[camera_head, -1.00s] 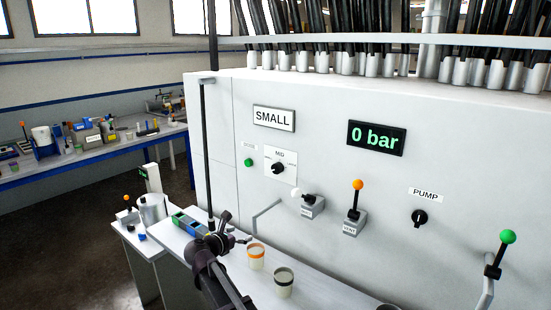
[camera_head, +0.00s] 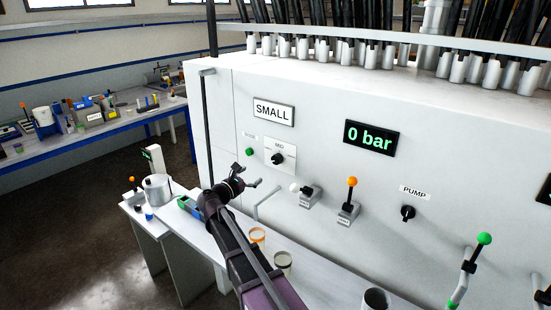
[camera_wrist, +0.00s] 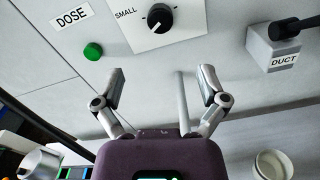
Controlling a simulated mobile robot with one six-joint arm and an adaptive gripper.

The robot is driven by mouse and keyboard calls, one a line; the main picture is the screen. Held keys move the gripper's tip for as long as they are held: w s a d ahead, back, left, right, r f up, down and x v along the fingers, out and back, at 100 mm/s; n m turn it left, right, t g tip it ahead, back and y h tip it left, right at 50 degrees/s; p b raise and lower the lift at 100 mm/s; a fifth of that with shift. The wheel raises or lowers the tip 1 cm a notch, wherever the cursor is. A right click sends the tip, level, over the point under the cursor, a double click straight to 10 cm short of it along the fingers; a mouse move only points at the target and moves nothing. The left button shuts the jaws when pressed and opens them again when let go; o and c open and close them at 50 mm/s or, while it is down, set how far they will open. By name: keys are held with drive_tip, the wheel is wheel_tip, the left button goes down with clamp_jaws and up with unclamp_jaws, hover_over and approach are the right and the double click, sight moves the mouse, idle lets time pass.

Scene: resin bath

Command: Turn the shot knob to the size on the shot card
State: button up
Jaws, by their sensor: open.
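The shot card (camera_head: 273,112) on the white panel reads SMALL. Below it is the shot knob (camera_head: 277,158), black on a white plate with MID printed above it. In the wrist view the knob (camera_wrist: 160,17) is at the top, with SMALL printed to its left; its white mark is at its lower left. My gripper (camera_head: 248,176) is open and empty, below and left of the knob in the head view. In the wrist view my gripper's fingertips (camera_wrist: 162,85) stand apart below the knob, not touching it.
A green button (camera_wrist: 93,51) beside the DOSE label is left of the knob. The DUCT lever (camera_wrist: 275,45) is to its right. The orange-tipped lever (camera_head: 348,208), PUMP knob (camera_head: 407,213) and 0 bar display (camera_head: 371,138) are further right. Cups (camera_head: 283,263) stand on the shelf below.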

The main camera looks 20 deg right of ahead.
sight(275, 160)
drive_tip(key=x, duration=1.3)
drive_tip(key=shift+w+d, duration=0.25)
drive_tip(key=shift+d, duration=0.1)
drive_tip(key=c, duration=1.1)
